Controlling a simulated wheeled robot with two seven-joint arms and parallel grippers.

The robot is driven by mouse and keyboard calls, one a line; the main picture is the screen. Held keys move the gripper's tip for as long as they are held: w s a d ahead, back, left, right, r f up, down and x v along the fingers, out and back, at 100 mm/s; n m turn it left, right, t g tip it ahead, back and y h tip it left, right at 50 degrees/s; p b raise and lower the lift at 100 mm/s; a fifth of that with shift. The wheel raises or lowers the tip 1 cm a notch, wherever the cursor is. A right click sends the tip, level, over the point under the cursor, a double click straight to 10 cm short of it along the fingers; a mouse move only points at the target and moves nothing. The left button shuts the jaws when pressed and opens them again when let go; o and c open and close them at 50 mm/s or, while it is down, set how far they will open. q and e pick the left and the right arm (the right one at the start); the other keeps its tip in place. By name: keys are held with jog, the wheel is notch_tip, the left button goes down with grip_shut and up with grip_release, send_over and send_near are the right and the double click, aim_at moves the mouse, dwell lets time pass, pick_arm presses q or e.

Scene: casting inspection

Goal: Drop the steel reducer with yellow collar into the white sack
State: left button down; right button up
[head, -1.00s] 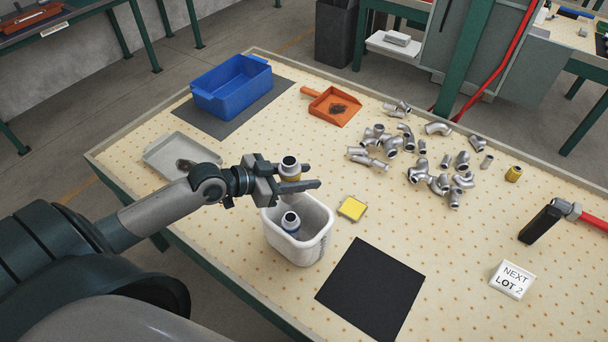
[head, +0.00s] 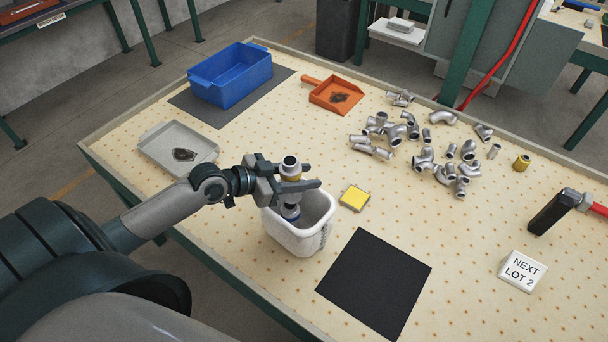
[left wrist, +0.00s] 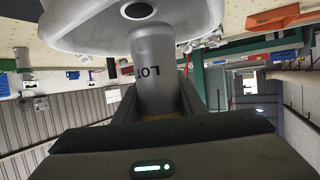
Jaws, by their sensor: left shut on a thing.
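The steel reducer with yellow collar (head: 290,166) is upright in my left gripper (head: 306,186). The jaws are shut on it around the yellow collar. They hold it over the open mouth of the white sack (head: 300,240). In the left wrist view the reducer (left wrist: 154,75) shows "LOT" lettering between the jaws, with the pale sack (left wrist: 85,35) beyond its end. A steel piece with a blue collar (head: 291,212) stands inside the sack, just below the held reducer; I cannot tell whether they touch. My right gripper is not in view.
A yellow block (head: 354,198) lies right of the sack, with a black mat (head: 375,283) in front. A grey tray (head: 150,150), blue bin (head: 232,85) and orange dustpan (head: 322,94) are farther back. Several loose steel fittings (head: 425,155) lie at the back right.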

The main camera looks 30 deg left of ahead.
pick_arm(q)
jog(key=shift+r, duration=0.1)
jog(key=c, duration=1.1)
grip_release()
jog(key=shift+s, duration=0.1)
jog(key=shift+s+a, duration=0.25)
jog(key=shift+s, duration=0.1)
jog(key=shift+b+v, duration=2.1)
jog(key=shift+v, duration=6.05)
